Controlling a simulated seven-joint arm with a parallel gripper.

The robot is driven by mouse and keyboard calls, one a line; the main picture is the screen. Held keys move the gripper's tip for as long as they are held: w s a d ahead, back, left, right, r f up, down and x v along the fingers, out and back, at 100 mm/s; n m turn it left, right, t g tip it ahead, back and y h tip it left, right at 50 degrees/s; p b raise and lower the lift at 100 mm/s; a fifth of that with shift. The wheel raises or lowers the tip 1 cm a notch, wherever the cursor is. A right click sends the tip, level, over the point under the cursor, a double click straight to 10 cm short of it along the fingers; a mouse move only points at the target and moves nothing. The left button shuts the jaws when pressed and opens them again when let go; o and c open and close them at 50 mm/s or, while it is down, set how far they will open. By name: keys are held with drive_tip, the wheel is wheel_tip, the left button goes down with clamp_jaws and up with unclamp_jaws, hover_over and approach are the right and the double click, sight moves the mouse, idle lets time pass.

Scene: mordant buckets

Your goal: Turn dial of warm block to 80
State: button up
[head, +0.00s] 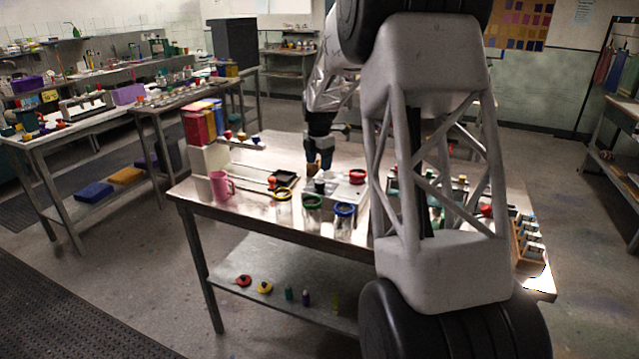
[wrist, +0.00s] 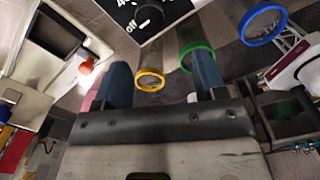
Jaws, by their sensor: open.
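The warm block's black dial face (wrist: 170,9) shows at the top of the wrist view, with a round black dial (wrist: 149,19) on it. White "off" lettering and part of another number are readable; the rest of the scale is cut off. I cannot tell the dial's setting. In the head view, a pale grey block (head: 346,192) stands near my gripper, probably the warm block. My gripper (wrist: 160,66) is open and empty, its two blue fingers apart from the dial. In the head view my gripper (head: 320,162) points down over the table.
Jars with yellow (head: 283,196), green (head: 312,202) and blue (head: 344,209) rims stand at the table's front edge, close to my gripper. My arm hides part of the right side.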

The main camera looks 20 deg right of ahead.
sight(320, 182)
drive_tip(key=shift+w+d+f+n, duration=0.4)
drive_tip(key=shift+w+d+f, duration=0.1)
drive_tip(key=shift+w+f, duration=0.25)
drive_tip(key=shift+r, duration=0.1)
drive_tip(key=shift+f, duration=3.9)
drive_tip(key=c, duration=0.9)
